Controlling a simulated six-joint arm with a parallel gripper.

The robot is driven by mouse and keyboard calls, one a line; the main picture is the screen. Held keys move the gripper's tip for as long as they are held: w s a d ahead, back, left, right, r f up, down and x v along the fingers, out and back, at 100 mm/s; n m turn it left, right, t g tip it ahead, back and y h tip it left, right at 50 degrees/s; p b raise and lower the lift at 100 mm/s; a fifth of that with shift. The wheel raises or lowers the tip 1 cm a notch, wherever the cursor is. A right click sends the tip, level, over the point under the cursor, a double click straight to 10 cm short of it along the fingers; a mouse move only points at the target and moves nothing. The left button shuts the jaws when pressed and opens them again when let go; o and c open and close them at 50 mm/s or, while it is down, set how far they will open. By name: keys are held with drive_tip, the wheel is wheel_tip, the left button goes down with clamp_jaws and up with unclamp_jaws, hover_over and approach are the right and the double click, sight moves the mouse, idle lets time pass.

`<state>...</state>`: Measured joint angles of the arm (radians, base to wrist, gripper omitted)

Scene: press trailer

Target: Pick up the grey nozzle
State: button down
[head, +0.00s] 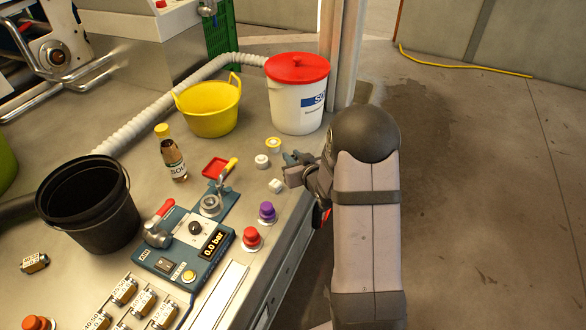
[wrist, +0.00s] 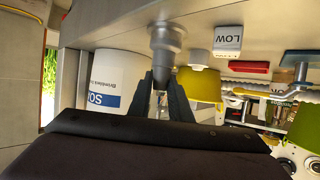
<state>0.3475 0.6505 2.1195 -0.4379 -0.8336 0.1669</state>
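The grey nozzle (wrist: 167,42) shows at the top middle of the wrist view, which is turned upside down. It is a stepped, round metal piece on the bench top. My gripper (wrist: 163,76) is open, with its two dark fingers apart and pointing toward the nozzle. The nozzle's narrow end lies near the fingertips; I cannot tell whether it is between them or touching. In the head view my gripper (head: 291,160) is low over the right edge of the bench, beside the white caps. I cannot make out the nozzle there; the gripper seems to hide it.
White caps (head: 262,161) and (head: 276,186) and a yellow-ringed cap (head: 273,145) stand close by. A white bucket with a red lid (head: 298,104), yellow tub (head: 209,110), bottle (head: 171,155), black bucket (head: 88,208) and control panel (head: 184,247) surround the area.

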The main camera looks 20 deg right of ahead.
wheel_tip(320, 180, up, 10)
drive_tip(key=shift+r+p, duration=0.1)
drive_tip(key=shift+p, duration=0.45)
idle(0.3)
